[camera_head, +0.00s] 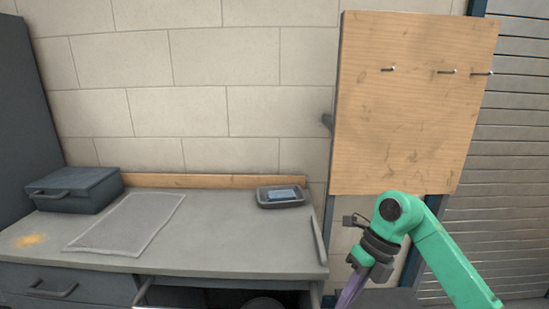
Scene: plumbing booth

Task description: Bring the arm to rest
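My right arm comes in from the lower right, with a green link bent at a dark joint. Its dark wrist points down and to the left, in front of the gap between the workbench and the wooden board. My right gripper (352,290) shows as a narrow purple-grey part at the bottom edge. Its fingertips are cut off or too small to make out, so I cannot tell whether it is open or holds anything. My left arm and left gripper are not in view.
A grey workbench (220,235) stands at the left. On it are a dark toolbox (75,190), a flat pale mat (125,222) and a small tray (280,196) with a bluish item. A wooden board (415,110) with several nails or hooks hangs at the right, above the arm.

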